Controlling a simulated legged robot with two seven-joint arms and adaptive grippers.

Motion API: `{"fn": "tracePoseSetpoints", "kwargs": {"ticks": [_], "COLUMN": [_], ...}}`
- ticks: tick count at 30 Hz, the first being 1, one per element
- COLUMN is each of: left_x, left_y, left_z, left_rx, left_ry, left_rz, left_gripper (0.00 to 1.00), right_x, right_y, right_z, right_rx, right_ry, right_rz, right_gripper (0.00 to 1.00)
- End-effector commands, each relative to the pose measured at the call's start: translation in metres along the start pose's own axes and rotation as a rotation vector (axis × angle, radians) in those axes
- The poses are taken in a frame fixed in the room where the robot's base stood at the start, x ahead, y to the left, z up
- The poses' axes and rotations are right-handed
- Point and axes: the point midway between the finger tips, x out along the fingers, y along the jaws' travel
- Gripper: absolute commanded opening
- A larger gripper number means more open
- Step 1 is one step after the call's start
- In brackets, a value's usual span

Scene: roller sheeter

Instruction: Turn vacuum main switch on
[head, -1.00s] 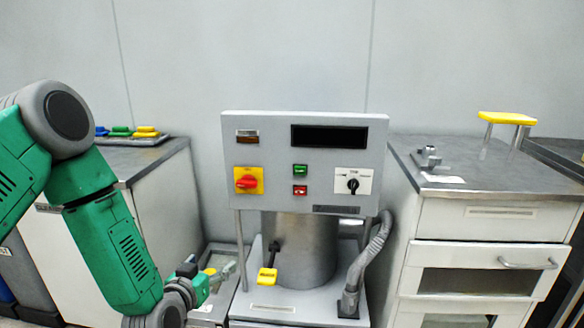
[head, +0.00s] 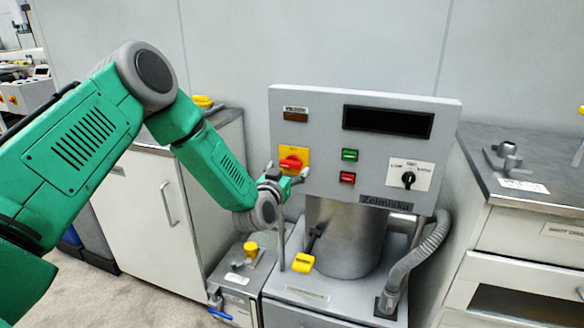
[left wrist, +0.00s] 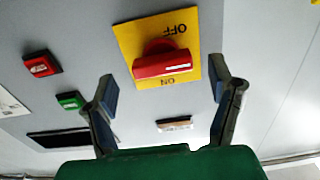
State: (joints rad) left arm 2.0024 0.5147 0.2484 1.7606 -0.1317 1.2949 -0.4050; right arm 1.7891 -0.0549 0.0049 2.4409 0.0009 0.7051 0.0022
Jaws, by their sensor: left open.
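The main switch is a red rotary handle (head: 291,163) on a yellow plate (head: 303,153) at the left of the grey control panel (head: 330,98). In the left wrist view the red handle (left wrist: 163,63) lies across the yellow plate (left wrist: 192,20), which is marked OFF and ON and appears upside down. My left gripper (head: 287,176) is open at the panel's lower left. In the left wrist view its two fingers (left wrist: 163,88) stand on either side of the handle, apart from it. My right gripper is not in view.
The panel also carries a green button (head: 350,155), a red button (head: 347,178), a black selector knob (head: 408,179) and a dark display (head: 388,121). Below are a metal cylinder (head: 345,240), a yellow-handled lever (head: 303,263) and a grey hose (head: 418,252). Cabinets flank the machine.

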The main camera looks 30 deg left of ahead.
Motion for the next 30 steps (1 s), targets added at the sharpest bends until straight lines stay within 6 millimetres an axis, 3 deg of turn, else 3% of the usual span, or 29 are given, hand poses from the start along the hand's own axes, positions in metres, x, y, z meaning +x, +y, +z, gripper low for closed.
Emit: {"fn": "tracePoseSetpoints", "kwargs": {"ticks": [6, 17, 18, 22, 30], "left_x": [0.028, 0.034, 0.034, 0.034, 0.033], "left_y": [-0.003, -0.002, -0.002, -0.001, -0.002], "left_z": [0.002, 0.001, 0.001, 0.0, 0.0], "left_rx": [-0.002, -0.002, -0.002, -0.001, 0.009], "left_ry": [-0.001, -0.002, -0.002, -0.001, 0.0], "left_rz": [-0.001, 0.0, 0.0, 0.0, 0.001], "left_gripper": [0.76, 0.76, 0.72, 0.27, 0.25], "right_x": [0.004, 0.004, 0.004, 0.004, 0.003], "right_y": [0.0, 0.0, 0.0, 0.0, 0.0], "right_z": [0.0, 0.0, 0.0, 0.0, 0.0], "right_rx": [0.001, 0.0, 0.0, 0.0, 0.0], "right_ry": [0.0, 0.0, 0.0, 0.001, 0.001], "right_rz": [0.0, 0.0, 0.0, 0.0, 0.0], "right_gripper": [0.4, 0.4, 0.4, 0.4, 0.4]}}
